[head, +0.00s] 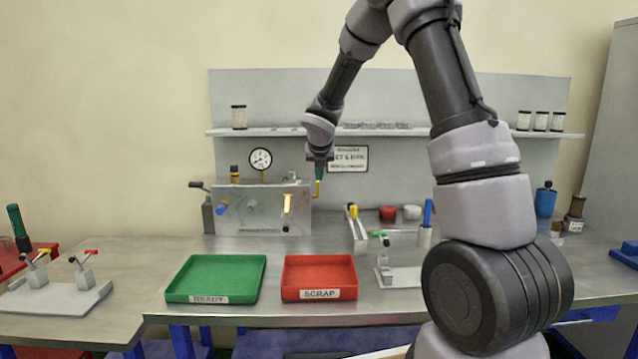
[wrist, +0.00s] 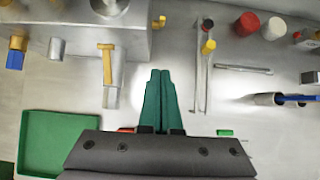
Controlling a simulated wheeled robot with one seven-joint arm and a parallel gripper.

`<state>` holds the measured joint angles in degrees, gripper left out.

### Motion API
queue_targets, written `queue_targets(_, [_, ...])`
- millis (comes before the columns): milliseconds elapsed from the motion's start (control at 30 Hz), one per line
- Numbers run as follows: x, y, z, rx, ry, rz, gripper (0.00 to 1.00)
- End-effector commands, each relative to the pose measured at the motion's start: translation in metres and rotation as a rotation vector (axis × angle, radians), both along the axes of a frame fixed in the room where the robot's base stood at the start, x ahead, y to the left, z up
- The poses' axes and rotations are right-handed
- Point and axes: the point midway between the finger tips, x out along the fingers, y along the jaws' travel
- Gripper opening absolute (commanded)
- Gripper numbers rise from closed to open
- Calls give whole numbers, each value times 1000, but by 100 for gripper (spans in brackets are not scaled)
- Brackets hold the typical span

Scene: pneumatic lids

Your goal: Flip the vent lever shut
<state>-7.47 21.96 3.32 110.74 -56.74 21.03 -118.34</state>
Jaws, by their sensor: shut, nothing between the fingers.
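A grey metal box (head: 262,207) stands at the back of the bench with a gauge above it. A blue-handled fitting (head: 222,208) is on the front left, and a small yellow part (wrist: 158,22) is on the right side. No label shows which is the vent lever. My gripper (head: 320,174) has green fingers, shut and empty; in the wrist view (wrist: 160,74) they lie right of the yellow lever, apart from it.
A green tray (head: 216,296) and a red tray (head: 319,296) lie at the front. Right of the box are a grey stand with a yellow knob (head: 354,212), a red jar (head: 387,212) and a blue-handled tool in a cup (head: 426,212). A shelf (head: 400,132) runs above.

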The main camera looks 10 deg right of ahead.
Motion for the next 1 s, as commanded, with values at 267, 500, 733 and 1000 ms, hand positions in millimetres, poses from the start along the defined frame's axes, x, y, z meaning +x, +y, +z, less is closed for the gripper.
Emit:
queue_targets(267, [24, -5, -34, -4, 4, 5, 0])
queue_targets(500, [55, -11, -75, -4, 3, 2, 0])
queue_targets(733, [83, -18, -67, 1, -2, -3, 0])
queue_targets(1000, [95, -20, -62, -1, 0, -2, 0])
